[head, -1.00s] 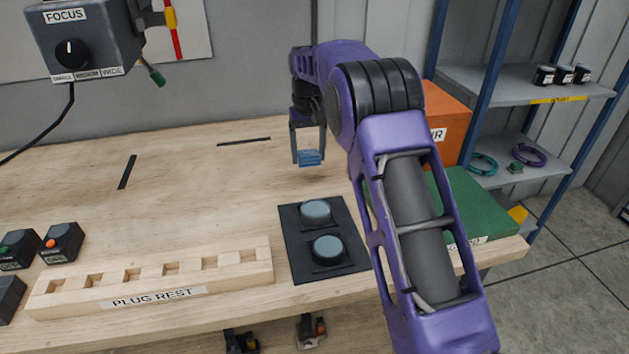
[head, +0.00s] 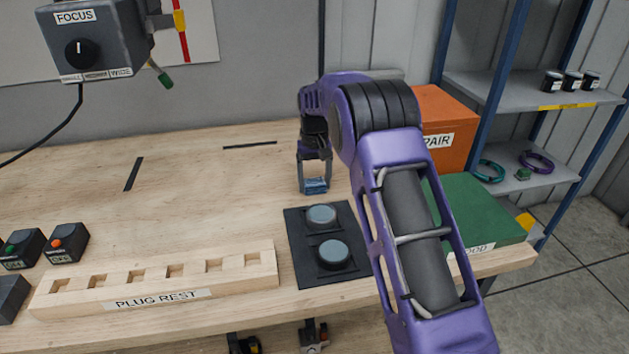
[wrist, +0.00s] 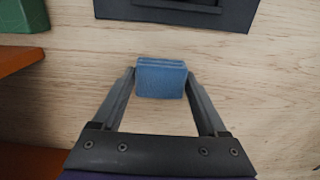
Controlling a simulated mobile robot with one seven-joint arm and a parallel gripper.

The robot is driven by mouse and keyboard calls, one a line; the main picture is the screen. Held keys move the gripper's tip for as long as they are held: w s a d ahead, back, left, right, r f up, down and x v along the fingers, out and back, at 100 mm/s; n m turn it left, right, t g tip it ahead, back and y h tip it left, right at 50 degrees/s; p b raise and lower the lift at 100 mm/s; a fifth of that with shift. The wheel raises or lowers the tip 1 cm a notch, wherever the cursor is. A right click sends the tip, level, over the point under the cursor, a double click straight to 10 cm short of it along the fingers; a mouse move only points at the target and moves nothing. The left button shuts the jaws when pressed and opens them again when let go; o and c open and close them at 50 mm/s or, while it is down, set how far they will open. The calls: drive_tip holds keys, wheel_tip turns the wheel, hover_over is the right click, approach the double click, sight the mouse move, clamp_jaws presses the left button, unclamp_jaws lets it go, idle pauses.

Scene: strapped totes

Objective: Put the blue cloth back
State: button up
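The blue cloth (wrist: 161,78) is a small folded block in the wrist view. My gripper (wrist: 161,82) has a finger against each side of it. In the head view my gripper (head: 315,187) points down and the cloth (head: 316,185) shows between its fingertips, low over the wooden bench top (head: 225,205). I cannot tell whether the cloth touches the bench. It is just behind a dark pad (head: 299,228) that carries two grey round pieces.
A plug rest block (head: 160,275) lies along the front edge, with small dark boxes (head: 68,243) to its left. An orange box (head: 445,130) and a green block (head: 480,210) stand at the right. The bench's middle left is mostly clear.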

sight(315, 181)
drive_tip(key=o, duration=0.3)
wheel_tip(315, 181, up, 12)
drive_tip(key=p, duration=0.1)
drive_tip(key=shift+r, duration=0.2)
idle(0.5)
